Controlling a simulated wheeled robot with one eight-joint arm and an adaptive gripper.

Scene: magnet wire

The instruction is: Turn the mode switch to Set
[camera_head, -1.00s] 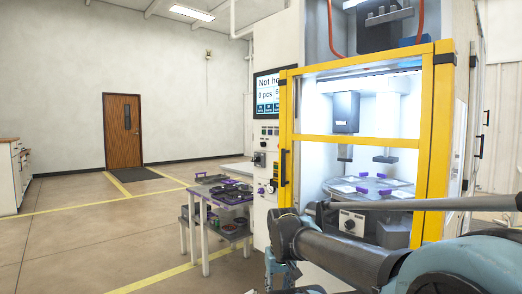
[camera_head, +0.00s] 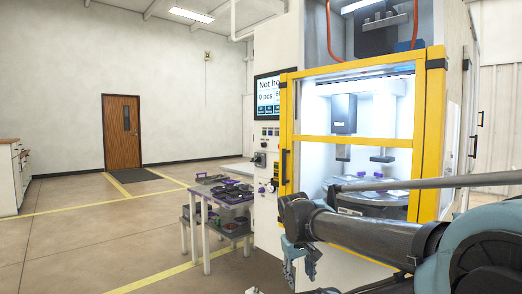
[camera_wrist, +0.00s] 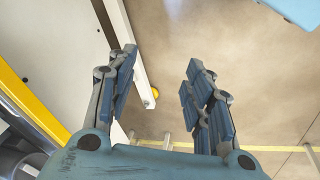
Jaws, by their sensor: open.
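The machine's narrow front panel carries a dark rotary switch (camera_head: 260,159), small buttons above it and a yellow part below. The labels are too small to read, so I cannot tell whether this is the mode switch or how it is set. A pale plate (camera_head: 350,212) under the round table inside the machine is mostly hidden behind my arm. My gripper (camera_head: 300,268) hangs low in front of the machine, below and right of the panel. In the wrist view my gripper (camera_wrist: 160,62) is open and empty, with floor between its fingers.
A yellow-framed window (camera_head: 360,142) fronts the lit machine, with a screen (camera_head: 267,96) at its left. A small table (camera_head: 203,222) with dark and purple parts stands left of the machine. Open floor (camera_head: 90,240) lies to the left.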

